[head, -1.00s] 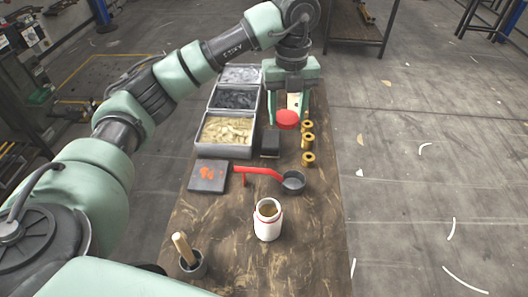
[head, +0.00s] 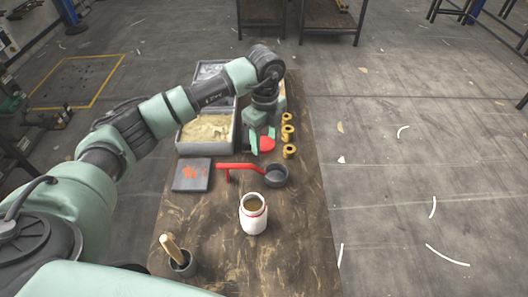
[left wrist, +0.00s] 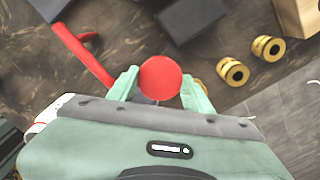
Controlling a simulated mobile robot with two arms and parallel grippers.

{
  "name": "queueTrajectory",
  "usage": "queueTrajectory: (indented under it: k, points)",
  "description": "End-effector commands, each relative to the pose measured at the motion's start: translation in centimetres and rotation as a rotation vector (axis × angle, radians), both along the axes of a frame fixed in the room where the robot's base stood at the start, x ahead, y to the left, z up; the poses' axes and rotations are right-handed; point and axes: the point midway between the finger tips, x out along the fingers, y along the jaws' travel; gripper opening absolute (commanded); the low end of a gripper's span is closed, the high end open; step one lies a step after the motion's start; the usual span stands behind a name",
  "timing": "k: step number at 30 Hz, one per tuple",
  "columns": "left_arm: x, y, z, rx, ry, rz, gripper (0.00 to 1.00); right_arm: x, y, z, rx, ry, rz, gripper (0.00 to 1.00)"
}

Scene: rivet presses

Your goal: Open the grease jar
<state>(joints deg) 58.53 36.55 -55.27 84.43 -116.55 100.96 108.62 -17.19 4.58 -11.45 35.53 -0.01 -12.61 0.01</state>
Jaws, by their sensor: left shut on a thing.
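The grease jar (head: 254,222) is a white jar standing upright and open on the wooden bench in the head view, with brownish grease showing at its mouth. The round red lid (head: 267,144) is off the jar, farther back on the bench side. My left gripper (head: 261,141) is shut on the lid; in the left wrist view the lid (left wrist: 160,77) sits between the two green fingertips. I cannot tell whether the lid touches the bench. My right gripper is not in view.
A red-handled dark cup (head: 275,175) lies between lid and jar. Grey bins (head: 205,149) stand left of the gripper, several brass bushings (head: 289,152) right of it. A dark plate (head: 192,176) and a pot with a wooden handle (head: 183,265) are at left. Bench around the jar is clear.

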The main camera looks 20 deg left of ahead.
Motion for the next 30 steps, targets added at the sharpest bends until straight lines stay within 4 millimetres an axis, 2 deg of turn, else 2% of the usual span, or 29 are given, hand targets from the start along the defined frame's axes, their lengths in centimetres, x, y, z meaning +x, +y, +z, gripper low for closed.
queueTrajectory:
  k: [3, 10, 16, 28, 29, 30]
  points:
    - [0.0, 0.0, -1.6, -0.001, 0.001, 0.0, 0.01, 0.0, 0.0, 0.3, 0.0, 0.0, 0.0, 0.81]
    - [0.0, 0.0, -3.3, 0.0, 0.001, -0.001, 0.01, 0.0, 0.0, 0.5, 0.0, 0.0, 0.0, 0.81]
    - [0.0, 0.0, -6.2, -0.001, 0.001, -0.001, 0.01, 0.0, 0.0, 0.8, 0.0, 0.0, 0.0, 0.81]
    - [0.0, 0.0, -6.9, 0.0, -0.001, -0.002, 0.01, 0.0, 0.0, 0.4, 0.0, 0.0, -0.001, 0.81]
    - [0.0, 0.0, -6.8, -0.001, -0.002, -0.002, 0.58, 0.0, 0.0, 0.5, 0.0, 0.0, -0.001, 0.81]
    - [0.0, 0.0, -6.7, 0.0, -0.001, -0.002, 0.69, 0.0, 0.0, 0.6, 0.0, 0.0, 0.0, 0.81]
